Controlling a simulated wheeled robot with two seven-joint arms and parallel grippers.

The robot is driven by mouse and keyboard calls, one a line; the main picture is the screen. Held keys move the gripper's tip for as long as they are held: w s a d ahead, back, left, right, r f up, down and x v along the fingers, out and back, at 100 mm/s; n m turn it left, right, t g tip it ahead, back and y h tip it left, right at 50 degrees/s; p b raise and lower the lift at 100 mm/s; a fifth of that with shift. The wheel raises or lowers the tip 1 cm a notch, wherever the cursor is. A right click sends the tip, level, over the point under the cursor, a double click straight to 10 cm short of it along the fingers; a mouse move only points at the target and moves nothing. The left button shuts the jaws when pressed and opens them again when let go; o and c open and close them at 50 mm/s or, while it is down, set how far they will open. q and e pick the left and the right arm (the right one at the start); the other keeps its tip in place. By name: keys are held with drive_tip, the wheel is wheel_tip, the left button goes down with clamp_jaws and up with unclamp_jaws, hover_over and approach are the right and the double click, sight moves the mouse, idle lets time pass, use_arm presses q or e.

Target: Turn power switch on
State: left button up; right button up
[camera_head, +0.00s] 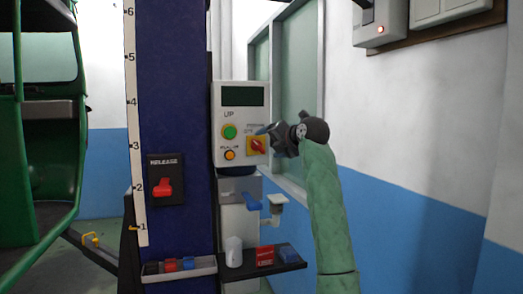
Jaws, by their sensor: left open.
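A pale control panel (222,170) is mounted on the lift's blue post. It has a dark display (243,96), a green UP button (229,132) and an orange button (230,155). The power switch (257,146) is a red rotary knob on a yellow square at the panel's lower right. My left gripper (266,130) is open, just above and right of the knob. Its dark fingers overlap the label over the switch in the picture. I cannot tell whether they touch the panel. My right gripper is not in view.
A red RELEASE lever (164,187) is on the blue post (175,90). Below the panel, a dark shelf (240,272) holds a white bottle (233,251) and small boxes. A green rickshaw (22,150) stands at the left. The white and blue wall at the right is clear low down.

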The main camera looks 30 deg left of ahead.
sight(260, 146)
use_arm(q)
drive_tip(key=shift+p+x, duration=0.4)
drive_tip(key=shift+x, duration=2.65)
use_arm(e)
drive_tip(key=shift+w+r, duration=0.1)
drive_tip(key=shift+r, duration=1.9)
use_arm(q)
drive_tip(key=c, duration=1)
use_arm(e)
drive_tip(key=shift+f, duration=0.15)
